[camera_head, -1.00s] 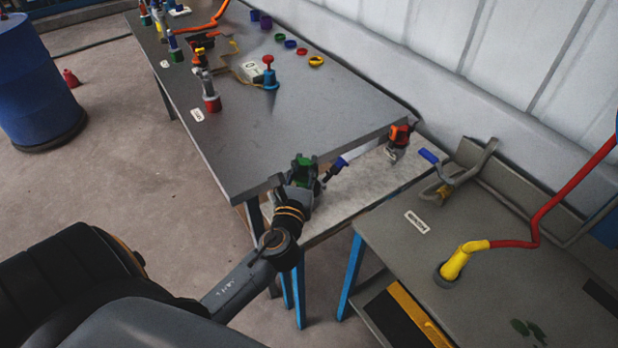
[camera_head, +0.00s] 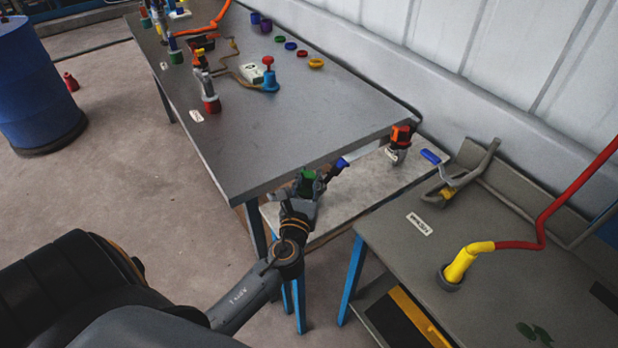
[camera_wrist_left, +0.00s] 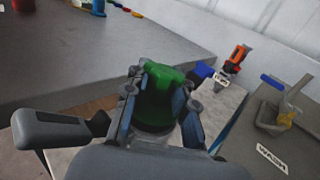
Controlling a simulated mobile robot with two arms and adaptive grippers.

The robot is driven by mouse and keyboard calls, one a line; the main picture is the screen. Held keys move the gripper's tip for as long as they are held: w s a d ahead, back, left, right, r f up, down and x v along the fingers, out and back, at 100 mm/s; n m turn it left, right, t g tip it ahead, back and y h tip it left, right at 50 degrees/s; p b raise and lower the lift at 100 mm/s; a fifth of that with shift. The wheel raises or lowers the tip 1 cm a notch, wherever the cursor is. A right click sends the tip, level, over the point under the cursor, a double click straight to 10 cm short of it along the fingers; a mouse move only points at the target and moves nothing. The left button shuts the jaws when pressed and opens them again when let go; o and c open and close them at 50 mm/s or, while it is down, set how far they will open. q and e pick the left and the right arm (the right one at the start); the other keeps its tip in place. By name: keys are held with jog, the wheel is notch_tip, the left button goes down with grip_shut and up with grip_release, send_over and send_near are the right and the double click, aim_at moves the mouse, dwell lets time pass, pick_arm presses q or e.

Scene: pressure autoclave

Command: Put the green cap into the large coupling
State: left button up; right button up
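My left gripper (camera_head: 305,188) is at the near corner of the long grey table, over the lower pale table. Its fingers are closed around a green piece, which I take for the green cap (camera_wrist_left: 160,95); it also shows in the head view (camera_head: 308,174). In the wrist view the cap sits between both fingers, its lower part partly hidden by them. A blue-handled fitting (camera_head: 341,164) is just beyond the gripper, and an orange and dark fitting (camera_head: 400,139) stands farther right. I cannot tell which fitting is the large coupling. My right gripper is not in view.
The long grey table (camera_head: 270,125) carries several coloured rings, a blue and red valve (camera_head: 269,75) and fittings along its left edge. The grey bench (camera_head: 400,250) at right has a yellow elbow with a red pipe (camera_head: 457,265). A blue drum (camera_head: 35,90) stands at left.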

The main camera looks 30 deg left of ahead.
pick_arm(q)
jog(key=shift+o, duration=1.1)
jog(key=shift+r, duration=0.2)
jog(key=shift+s+d, duration=0.1)
jog(key=shift+s, duration=0.1)
jog(key=b+v, duration=0.2)
jog(key=v, duration=0.9)
jog(key=shift+s+d, duration=0.15)
jog(key=shift+s, duration=0.15)
